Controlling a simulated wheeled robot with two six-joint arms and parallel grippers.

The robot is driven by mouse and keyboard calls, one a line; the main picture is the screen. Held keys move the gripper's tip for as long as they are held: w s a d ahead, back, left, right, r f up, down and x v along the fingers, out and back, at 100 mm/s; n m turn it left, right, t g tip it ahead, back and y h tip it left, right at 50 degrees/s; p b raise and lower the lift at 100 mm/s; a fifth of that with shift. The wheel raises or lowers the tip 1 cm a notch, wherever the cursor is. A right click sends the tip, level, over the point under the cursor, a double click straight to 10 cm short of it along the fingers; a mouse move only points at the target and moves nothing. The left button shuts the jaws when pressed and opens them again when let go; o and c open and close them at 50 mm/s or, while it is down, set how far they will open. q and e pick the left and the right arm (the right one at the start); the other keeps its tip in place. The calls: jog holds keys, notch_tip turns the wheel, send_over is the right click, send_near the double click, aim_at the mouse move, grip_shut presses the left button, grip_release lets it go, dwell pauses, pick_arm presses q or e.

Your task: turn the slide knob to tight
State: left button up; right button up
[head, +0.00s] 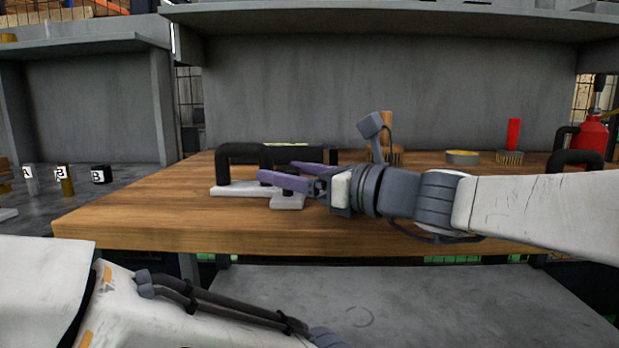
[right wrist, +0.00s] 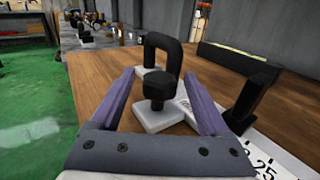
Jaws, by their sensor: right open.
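The slide knob (right wrist: 157,87) is a black knob with a hexagonal top, on a small white block (right wrist: 156,118). The block also shows in the head view (head: 287,203), with the knob partly hidden by my gripper. My right gripper (head: 288,174) reaches in from the right over the bench, its two purple fingers spread. In the right wrist view the open fingers (right wrist: 164,85) lie on either side of the knob, with gaps to it. My left arm crosses the lower left of the head view; its gripper is not seen.
A black arched handle (right wrist: 162,52) stands just behind the knob. A black lever-like part (right wrist: 250,100) and a white numbered scale (right wrist: 262,150) are to its right. Brushes, a round tin (head: 462,158) and a red can (head: 591,135) stand on the wooden bench (head: 170,220).

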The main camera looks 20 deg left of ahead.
jog(key=shift+a, duration=0.3)
jog(key=shift+w, duration=0.1)
